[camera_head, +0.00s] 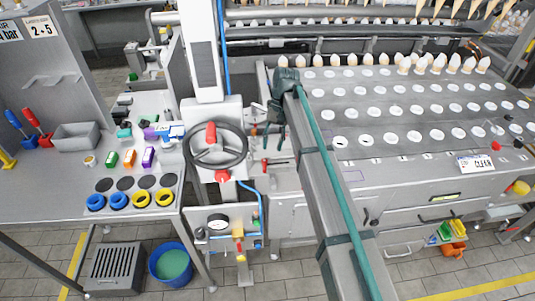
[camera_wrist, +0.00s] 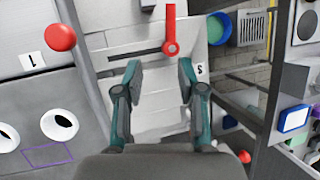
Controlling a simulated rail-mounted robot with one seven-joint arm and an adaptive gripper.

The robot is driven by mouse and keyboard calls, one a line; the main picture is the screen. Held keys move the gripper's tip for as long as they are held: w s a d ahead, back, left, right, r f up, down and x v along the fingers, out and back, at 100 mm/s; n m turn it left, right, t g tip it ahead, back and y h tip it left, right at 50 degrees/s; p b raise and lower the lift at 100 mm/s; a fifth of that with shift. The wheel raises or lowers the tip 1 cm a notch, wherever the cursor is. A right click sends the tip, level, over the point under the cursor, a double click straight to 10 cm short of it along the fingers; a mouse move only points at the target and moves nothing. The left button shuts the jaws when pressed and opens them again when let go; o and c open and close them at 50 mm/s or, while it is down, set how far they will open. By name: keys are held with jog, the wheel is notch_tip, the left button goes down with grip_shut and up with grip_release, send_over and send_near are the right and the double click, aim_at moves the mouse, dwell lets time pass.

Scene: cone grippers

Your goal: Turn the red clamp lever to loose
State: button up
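The red clamp lever (camera_wrist: 170,27) shows in the wrist view, with its round pivot at its lower end and its arm pointing up in the picture. In the head view my gripper (camera_head: 269,139) hangs beside the machine front, above what looks like the lever (camera_head: 265,167).
A handwheel (camera_head: 243,146) with a red handle and red knob (camera_head: 222,177) stands left of my gripper. The machine deck (camera_head: 425,145) with white cones is at right.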

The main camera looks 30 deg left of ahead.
jog(key=w, duration=0.4)
jog(key=w+a, duration=0.1)
jog(key=w, duration=0.2)
jog(key=shift+w+f, duration=0.1)
jog(key=shift+w, duration=0.6)
